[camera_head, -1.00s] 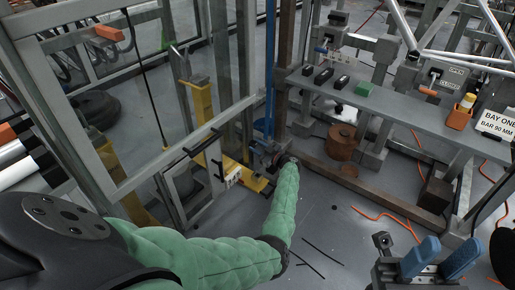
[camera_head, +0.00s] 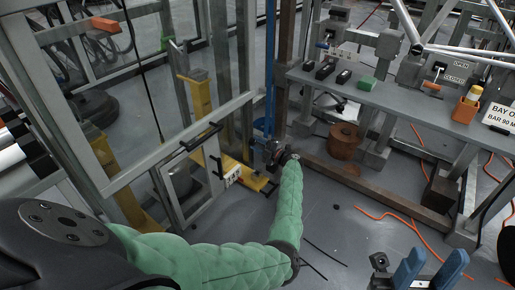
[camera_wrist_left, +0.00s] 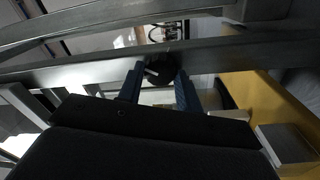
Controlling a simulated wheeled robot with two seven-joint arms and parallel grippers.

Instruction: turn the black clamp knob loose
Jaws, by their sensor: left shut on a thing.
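The black clamp knob (camera_wrist_left: 161,70) shows in the left wrist view as a dark round shape with a pale bar on it, in front of a grey metal rail. The blue fingers of my left gripper (camera_wrist_left: 158,88) stand on either side of it and are shut on it. In the head view my left gripper (camera_head: 272,152) is at the end of the green-sleeved arm, low by the frame's blue upright; the knob cannot be made out there. My right gripper (camera_head: 431,272), at the bottom right, has its blue fingers apart and nothing between them.
A grey bench (camera_head: 400,97) on the right carries a green block (camera_head: 366,83), small black items and an orange holder (camera_head: 465,110). A rusty brown cylinder (camera_head: 343,140) stands on the floor behind a brown beam (camera_head: 370,182). Orange cable (camera_head: 400,219) lies on the open floor.

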